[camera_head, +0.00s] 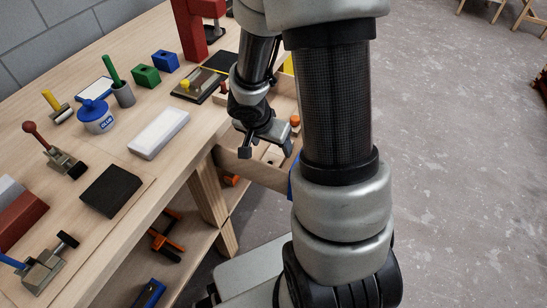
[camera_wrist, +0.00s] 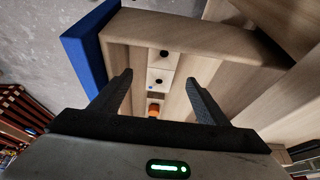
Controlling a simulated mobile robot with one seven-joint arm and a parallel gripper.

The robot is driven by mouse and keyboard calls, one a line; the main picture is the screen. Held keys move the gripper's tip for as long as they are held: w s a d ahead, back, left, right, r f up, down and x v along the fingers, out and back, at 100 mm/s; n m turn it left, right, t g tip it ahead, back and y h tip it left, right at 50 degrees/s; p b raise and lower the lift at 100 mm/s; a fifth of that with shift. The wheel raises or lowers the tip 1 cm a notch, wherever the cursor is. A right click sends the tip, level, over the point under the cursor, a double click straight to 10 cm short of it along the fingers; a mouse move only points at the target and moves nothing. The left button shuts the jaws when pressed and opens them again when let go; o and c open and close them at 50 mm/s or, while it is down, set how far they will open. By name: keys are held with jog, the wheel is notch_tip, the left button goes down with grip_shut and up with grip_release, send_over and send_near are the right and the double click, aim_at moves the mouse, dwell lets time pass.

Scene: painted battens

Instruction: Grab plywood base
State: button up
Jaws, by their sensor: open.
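Pale plywood pieces with dark round holes lie in a row in an open wooden drawer. The nearest match for the plywood base (camera_wrist: 158,78) is among them, but I cannot tell exactly which piece it is. A pale piece also shows in the head view (camera_head: 272,156), partly hidden by my gripper. My gripper (camera_wrist: 159,84) is open and empty, pointing down over the drawer, with one dark finger on each side of the row in the wrist view. The fingers appear apart from the plywood.
The open drawer (camera_wrist: 150,24) has raised wooden walls and a blue front (camera_wrist: 84,48). An orange item (camera_wrist: 153,110) lies in line with the pieces. The workbench (camera_head: 128,180) holds a glue pot (camera_head: 95,116), a white block (camera_head: 159,132) and several tools.

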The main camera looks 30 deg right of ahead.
aim_at(275, 155)
jog(key=b+x, duration=0.2)
jog(key=x, duration=0.6)
jog(key=shift+w+a, duration=0.1)
jog(key=c, duration=1.2)
